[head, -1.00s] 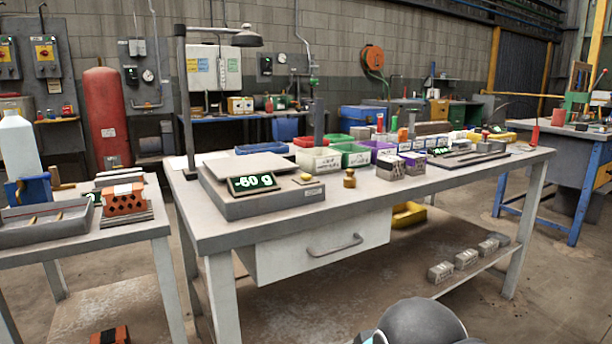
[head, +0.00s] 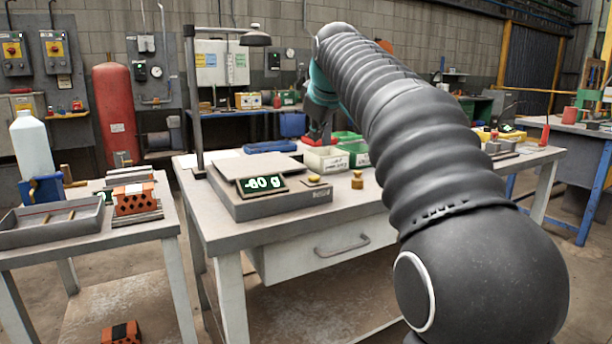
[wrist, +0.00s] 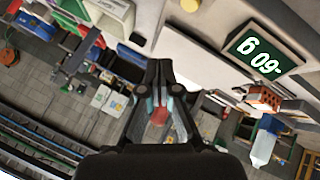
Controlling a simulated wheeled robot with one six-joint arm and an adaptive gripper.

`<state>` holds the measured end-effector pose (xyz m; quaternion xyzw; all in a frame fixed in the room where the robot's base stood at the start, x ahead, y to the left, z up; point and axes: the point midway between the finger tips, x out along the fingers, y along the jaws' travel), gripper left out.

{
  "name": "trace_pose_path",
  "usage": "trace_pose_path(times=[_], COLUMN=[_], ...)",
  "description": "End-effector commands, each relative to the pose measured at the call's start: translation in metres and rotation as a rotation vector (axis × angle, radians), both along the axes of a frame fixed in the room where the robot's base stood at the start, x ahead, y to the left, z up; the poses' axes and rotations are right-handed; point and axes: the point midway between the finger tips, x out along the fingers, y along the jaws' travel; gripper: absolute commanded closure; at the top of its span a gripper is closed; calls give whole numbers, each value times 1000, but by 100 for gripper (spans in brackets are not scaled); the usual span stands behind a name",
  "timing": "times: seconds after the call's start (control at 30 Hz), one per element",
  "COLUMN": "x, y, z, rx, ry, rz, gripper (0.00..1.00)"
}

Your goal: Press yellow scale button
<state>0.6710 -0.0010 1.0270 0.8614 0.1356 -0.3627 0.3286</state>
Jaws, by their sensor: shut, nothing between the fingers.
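The grey scale (head: 255,205) stands at the left front of the central workbench, its tilted display (head: 262,184) reading about -60 g. Its small yellow button (head: 313,179) sits to the right of the display. In the wrist view the display (wrist: 264,48) appears upside down at upper right. A yellow round thing (wrist: 190,5) is cut by that view's top edge; I cannot tell whether it is the button or the brass weight. My gripper (wrist: 158,103) is shut and empty. In the head view it shows small and dark (head: 322,130), above and beyond the button, apart from it.
A brass weight (head: 357,180) stands on the bench right of the button. Pale and green bins (head: 326,160) lie behind it. A lamp post (head: 190,100) rises behind the scale. The left table holds an orange hollow brick (head: 133,198), a grey tray (head: 50,228) and a white bottle (head: 32,145).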

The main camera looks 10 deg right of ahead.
Motion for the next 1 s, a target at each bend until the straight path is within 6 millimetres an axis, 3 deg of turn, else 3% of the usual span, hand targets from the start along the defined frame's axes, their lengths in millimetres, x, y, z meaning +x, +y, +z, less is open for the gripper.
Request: trace_pose_path(times=[0.2,0.63,0.87,1.0], x=[23,23,22,23], y=[0,1,0,0], z=[11,9,-10,-33], rx=[-37,-38,-38,-38], ry=[-22,-23,-22,-24], rz=[36,38,38,38], gripper=[100,100,100,100])
